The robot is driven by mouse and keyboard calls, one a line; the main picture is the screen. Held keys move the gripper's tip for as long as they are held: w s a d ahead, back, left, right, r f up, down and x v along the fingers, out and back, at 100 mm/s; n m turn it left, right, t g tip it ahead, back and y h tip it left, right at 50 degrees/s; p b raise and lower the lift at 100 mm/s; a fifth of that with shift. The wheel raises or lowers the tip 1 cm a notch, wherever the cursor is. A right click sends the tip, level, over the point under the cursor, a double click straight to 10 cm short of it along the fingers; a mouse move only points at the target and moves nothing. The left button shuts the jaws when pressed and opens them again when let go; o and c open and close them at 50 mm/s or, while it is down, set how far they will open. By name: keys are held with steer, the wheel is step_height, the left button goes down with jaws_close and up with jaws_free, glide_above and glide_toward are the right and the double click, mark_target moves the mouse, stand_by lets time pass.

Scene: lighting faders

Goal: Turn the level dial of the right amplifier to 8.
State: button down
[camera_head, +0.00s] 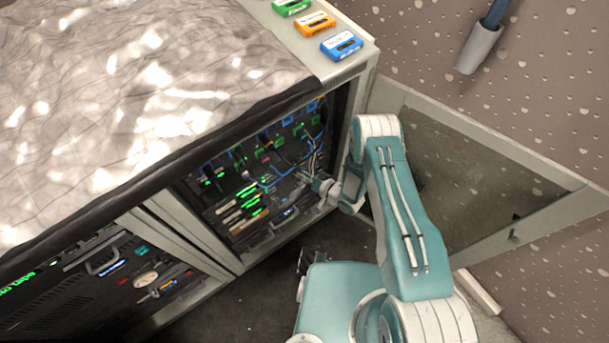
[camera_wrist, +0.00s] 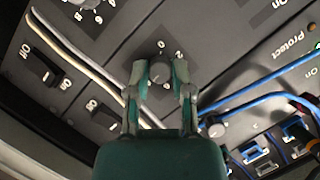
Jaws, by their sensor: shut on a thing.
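In the wrist view, a round grey dial (camera_wrist: 160,71) sits on a dark panel with small white numbers around it. A 0 and a 2 can be read above it; the other numbers are partly hidden by my fingers. My gripper (camera_wrist: 160,80) has one finger on each side of this dial and is shut on it. The dial's pointer is too unclear to read. In the head view, my gripper (camera_head: 312,182) reaches into the open rack (camera_head: 340,128) at its right side. The dial and the amplifier's name cannot be made out there.
Pale cables (camera_wrist: 75,58) and blue cables (camera_wrist: 250,100) run close to my fingers. Black rocker switches (camera_wrist: 45,68) and another knob (camera_wrist: 213,127) are nearby. In the head view, an open glass door (camera_head: 480,175) stands right of my arm. A blue cassette (camera_head: 341,45) lies on top.

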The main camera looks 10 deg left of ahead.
steer(key=shift+n, duration=0.3)
steer(key=c, duration=0.5)
jaws_free()
steer(key=shift+w, duration=0.1)
steer(key=shift+d, duration=0.1)
steer(key=v, duration=1.1)
steer(key=shift+s+d+r, duration=0.2)
steer(key=shift+s+d, duration=0.05)
steer(key=shift+s, duration=0.1)
